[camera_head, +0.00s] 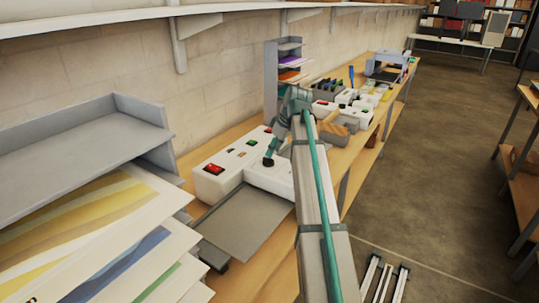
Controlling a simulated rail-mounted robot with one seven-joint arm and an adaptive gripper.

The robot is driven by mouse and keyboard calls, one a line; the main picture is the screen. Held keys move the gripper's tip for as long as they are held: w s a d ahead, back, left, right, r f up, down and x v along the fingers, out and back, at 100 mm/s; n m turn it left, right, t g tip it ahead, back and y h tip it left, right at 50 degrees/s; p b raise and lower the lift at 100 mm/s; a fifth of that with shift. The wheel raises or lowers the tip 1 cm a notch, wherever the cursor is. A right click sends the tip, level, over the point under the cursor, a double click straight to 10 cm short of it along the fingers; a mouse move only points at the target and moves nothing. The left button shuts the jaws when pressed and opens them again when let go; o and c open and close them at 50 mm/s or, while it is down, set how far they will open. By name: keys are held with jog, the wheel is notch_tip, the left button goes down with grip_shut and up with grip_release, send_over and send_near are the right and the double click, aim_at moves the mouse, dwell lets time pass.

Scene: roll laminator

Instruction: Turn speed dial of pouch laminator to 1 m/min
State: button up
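The white pouch laminator (210,186) sits on the wooden bench left of my arm. Its top face carries a red control (215,170), a green control (252,142) and small dark marks. My gripper (270,154) points down over the right part of the laminator. A small dark round part (268,162), possibly the speed dial, shows right at the fingertips. I cannot tell whether the fingers touch it or are closed around it. The dial's scale and setting are too small to read. My arm hides the laminator's right end.
A flat grey tray (245,222) extends in front of the laminator. A grey shelf rack with printed sheets (75,225) fills the near left. Another sheet rack (271,80) and more white devices (352,113) stand farther along the bench. Open floor (430,170) lies to the right.

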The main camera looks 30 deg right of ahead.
aim_at(269, 159)
jog(key=shift+p+x, duration=0.35)
jog(key=shift+x, duration=1.8)
grip_shut()
